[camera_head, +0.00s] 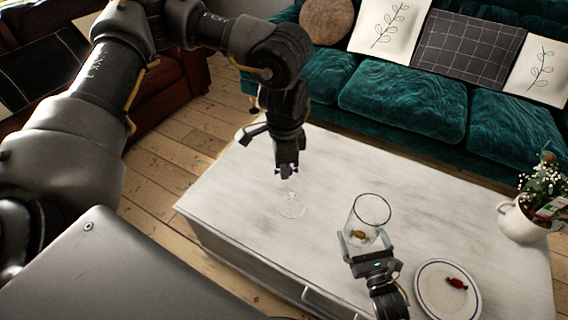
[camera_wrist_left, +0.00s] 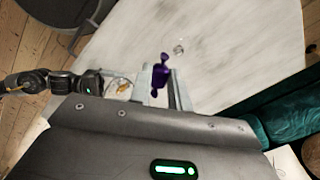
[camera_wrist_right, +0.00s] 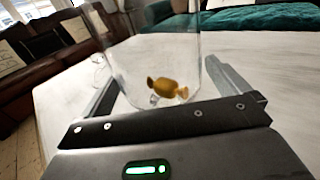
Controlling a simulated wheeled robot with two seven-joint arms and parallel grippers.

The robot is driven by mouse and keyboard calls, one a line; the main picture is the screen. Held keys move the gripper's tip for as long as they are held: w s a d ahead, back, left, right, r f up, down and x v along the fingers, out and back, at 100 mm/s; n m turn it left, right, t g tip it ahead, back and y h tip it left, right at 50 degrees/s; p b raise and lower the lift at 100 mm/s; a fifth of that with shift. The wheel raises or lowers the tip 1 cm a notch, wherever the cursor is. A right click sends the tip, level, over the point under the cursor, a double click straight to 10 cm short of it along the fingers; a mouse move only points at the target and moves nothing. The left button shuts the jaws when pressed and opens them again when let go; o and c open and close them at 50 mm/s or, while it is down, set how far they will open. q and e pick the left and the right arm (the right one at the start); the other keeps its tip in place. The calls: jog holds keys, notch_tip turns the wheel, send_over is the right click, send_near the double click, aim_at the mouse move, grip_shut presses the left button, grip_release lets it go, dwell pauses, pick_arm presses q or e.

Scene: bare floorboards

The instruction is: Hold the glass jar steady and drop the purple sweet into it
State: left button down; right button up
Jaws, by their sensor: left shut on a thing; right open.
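The glass jar (camera_head: 368,215) stands upright on the table, with a gold sweet (camera_head: 361,235) at its bottom. My right gripper (camera_head: 362,246) is open low at the jar's near side; in the right wrist view its fingers lie either side of the jar (camera_wrist_right: 150,60). I cannot tell whether they touch it. My left gripper (camera_head: 287,172) is shut on the purple sweet (camera_wrist_left: 160,76), above the table and left of the jar. In the head view only small purple bits of the sweet show between the fingertips.
A plate (camera_head: 428,292) with a red sweet (camera_head: 457,283) lies right of my right gripper. A white flower pot (camera_head: 522,220) stands at the right. A green sofa (camera_head: 400,100) is behind.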

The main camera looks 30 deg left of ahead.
pick_arm(q)
jog(key=shift+f, duration=0.4)
pick_arm(e)
jog(key=shift+x, duration=0.8)
jog(key=shift+c, duration=0.4)
jog(key=c, duration=1.2)
pick_arm(q)
jog(key=shift+d, duration=0.1)
